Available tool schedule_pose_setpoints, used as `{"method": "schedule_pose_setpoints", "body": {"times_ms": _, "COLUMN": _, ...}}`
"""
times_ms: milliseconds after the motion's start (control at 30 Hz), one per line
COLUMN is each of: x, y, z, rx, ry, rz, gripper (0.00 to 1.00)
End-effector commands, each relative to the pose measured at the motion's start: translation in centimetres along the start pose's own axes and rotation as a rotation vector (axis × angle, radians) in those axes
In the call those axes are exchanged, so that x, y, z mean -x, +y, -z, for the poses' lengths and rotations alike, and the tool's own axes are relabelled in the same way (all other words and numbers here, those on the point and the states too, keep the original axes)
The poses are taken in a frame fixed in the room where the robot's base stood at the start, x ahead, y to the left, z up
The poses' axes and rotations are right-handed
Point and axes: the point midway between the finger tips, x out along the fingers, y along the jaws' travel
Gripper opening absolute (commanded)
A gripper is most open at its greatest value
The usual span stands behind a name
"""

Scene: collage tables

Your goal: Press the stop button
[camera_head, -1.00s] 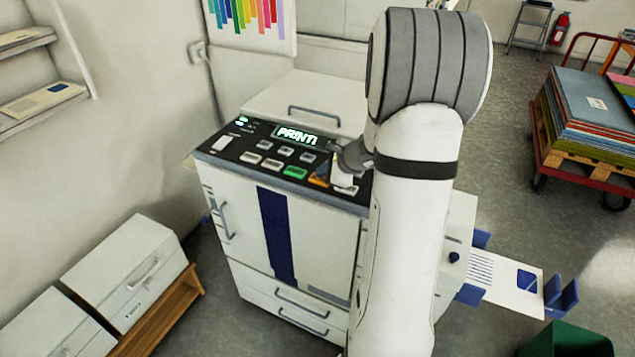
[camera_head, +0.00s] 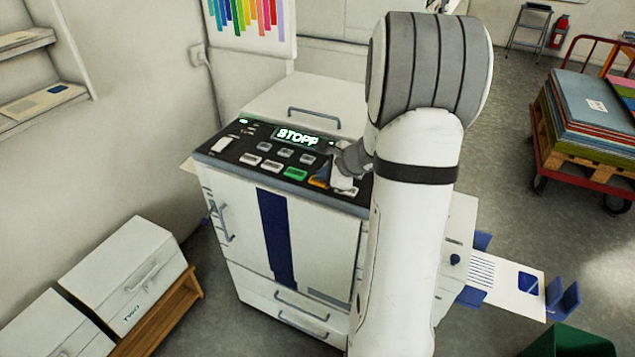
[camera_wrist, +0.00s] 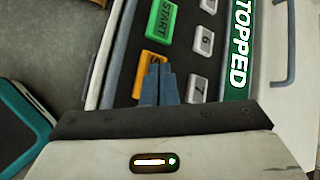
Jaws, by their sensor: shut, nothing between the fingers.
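The orange stop button (camera_wrist: 151,62) sits on the dark control panel (camera_head: 232,155) of the white printing machine; only the start of its label shows in the wrist view. In the head view the orange button (camera_head: 318,182) is partly covered by my gripper (camera_head: 337,180). My gripper is shut and empty. In the wrist view its closed blue-grey fingertips (camera_wrist: 160,68) overlap the orange button and appear to be on it. The display (camera_head: 300,137) begins with STOPP in the head view, and the display in the wrist view (camera_wrist: 239,45) reads TOPPED.
The green START button (camera_wrist: 162,20) lies beside the orange one, and grey number keys (camera_wrist: 203,40) are close to the fingers. A paper tray (camera_head: 510,285) sticks out at the machine's right. A cart with stacked boards (camera_head: 590,110) stands farther right.

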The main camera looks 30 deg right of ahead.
Motion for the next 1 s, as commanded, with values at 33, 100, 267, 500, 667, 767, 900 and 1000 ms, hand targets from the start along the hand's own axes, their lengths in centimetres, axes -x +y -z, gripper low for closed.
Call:
{"method": "schedule_pose_setpoints", "body": {"times_ms": 33, "x": -0.1, "y": 0.1, "z": 0.1, "rx": 0.0, "ry": 0.0, "rz": 0.0, "gripper": 0.0}}
{"method": "schedule_pose_setpoints", "body": {"times_ms": 100, "x": -0.1, "y": 0.1, "z": 0.1, "rx": 0.0, "ry": 0.0, "rz": 0.0, "gripper": 0.0}}
{"method": "schedule_pose_setpoints", "body": {"times_ms": 267, "x": -0.1, "y": 0.1, "z": 0.1, "rx": 0.0, "ry": 0.0, "rz": 0.0, "gripper": 0.0}}
{"method": "schedule_pose_setpoints", "body": {"times_ms": 500, "x": -0.1, "y": 0.1, "z": 0.0, "rx": 0.0, "ry": 0.0, "rz": -0.001, "gripper": 0.0}}
{"method": "schedule_pose_setpoints", "body": {"times_ms": 667, "x": 0.4, "y": -0.3, "z": -0.3, "rx": 0.0, "ry": 0.0, "rz": 0.0, "gripper": 0.0}}
{"method": "schedule_pose_setpoints", "body": {"times_ms": 767, "x": 0.8, "y": -0.6, "z": -0.6, "rx": 0.0, "ry": 0.0, "rz": 0.0, "gripper": 0.0}}
{"method": "schedule_pose_setpoints", "body": {"times_ms": 900, "x": 1.0, "y": -0.7, "z": -0.8, "rx": 0.0, "ry": 0.0, "rz": 0.0, "gripper": 0.0}}
{"method": "schedule_pose_setpoints", "body": {"times_ms": 1000, "x": 0.9, "y": -0.7, "z": -0.8, "rx": 0.0, "ry": 0.0, "rz": 0.0, "gripper": 0.0}}
